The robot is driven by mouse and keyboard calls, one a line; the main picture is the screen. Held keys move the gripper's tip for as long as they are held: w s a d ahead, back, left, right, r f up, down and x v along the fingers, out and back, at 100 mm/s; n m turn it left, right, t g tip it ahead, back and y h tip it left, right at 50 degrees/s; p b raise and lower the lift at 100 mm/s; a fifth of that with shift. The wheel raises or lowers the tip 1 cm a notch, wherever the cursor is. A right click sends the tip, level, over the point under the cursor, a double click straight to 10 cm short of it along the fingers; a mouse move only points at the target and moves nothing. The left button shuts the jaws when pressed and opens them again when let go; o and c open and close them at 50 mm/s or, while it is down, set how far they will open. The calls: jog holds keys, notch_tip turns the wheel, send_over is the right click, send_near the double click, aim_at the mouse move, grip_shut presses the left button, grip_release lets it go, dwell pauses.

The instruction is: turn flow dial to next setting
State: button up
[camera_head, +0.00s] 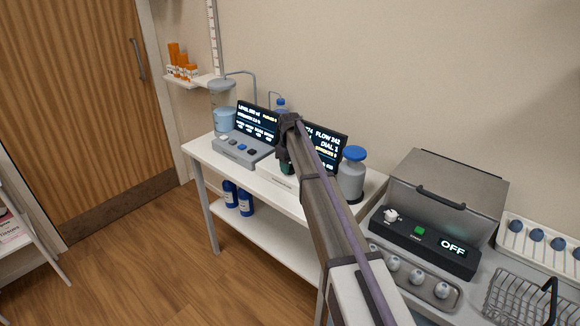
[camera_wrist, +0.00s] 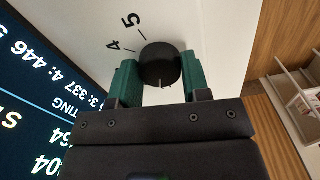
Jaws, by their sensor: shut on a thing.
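The flow dial is a round black knob (camera_wrist: 160,62) on a white panel (camera_wrist: 215,20) in the wrist view. My gripper (camera_wrist: 160,84) is shut on the knob, one green finger on either side. The printed marks 4 and 5 show beside the knob; its other marks are hidden. A small pale line shows on the knob's lower part. In the head view, my gripper (camera_head: 286,167) is at the white unit, and my arm hides the knob.
A grey unit with buttons (camera_head: 243,150) and its own screen (camera_head: 257,121) stands at left on the white table (camera_head: 204,152). A grey bottle with a blue cap (camera_head: 351,181) stands right of the dial's screen.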

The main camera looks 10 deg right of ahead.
jog(key=shift+n, duration=0.8)
jog(key=o, duration=0.9)
notch_tip(320, 180, up, 11)
jog(key=p, duration=1.1)
jog(key=shift+f, duration=0.1)
